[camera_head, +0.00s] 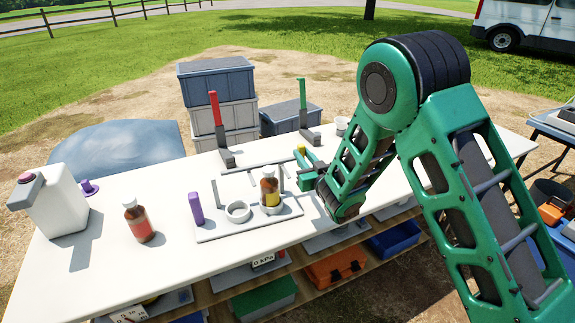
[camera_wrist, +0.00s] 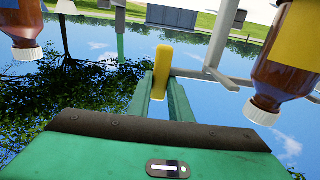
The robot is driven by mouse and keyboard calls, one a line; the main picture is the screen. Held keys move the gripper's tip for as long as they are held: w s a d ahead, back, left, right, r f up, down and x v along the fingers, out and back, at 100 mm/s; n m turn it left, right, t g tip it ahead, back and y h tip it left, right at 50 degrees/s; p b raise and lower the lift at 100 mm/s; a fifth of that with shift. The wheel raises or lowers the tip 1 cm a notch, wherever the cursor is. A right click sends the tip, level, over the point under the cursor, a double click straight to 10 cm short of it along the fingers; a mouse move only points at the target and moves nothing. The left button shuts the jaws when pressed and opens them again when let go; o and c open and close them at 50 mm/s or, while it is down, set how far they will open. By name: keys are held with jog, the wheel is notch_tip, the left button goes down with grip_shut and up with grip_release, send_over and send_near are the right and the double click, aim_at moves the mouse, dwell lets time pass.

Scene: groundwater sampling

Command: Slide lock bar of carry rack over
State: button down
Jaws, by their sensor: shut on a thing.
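The carry rack (camera_head: 220,229) is a pale tray on the white table, with upright posts and ring holders. A brown bottle with a yellow label (camera_head: 269,186) stands in its right ring; the left ring (camera_head: 237,211) is empty. The grey lock bar (camera_head: 258,165) runs behind the rack and ends in a yellow grip (camera_head: 301,149). My gripper (camera_head: 309,161) is shut on this yellow grip, at the bar's right end. The wrist view shows the yellow grip (camera_wrist: 163,68) between my green fingers, with a grey bar (camera_wrist: 200,76) beside it.
A red-handled stand (camera_head: 218,130) and a green-handled stand (camera_head: 304,110) rise behind the bar. A purple block (camera_head: 196,208), an orange-labelled brown bottle (camera_head: 139,220) and a white jug (camera_head: 57,204) stand left. The front left tabletop (camera_head: 75,275) is clear.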

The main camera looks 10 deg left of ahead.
jog(key=shift+a, duration=0.1)
jog(key=shift+s+a, duration=0.35)
jog(key=shift+a, duration=0.3)
jog(key=shift+s+a, duration=0.35)
jog(key=shift+a, duration=0.3)
jog(key=shift+s+a, duration=0.35)
jog(key=shift+a, duration=0.3)
jog(key=shift+s+a, duration=0.3)
jog(key=shift+a, duration=0.35)
jog(key=c, duration=1.5)
grip_release()
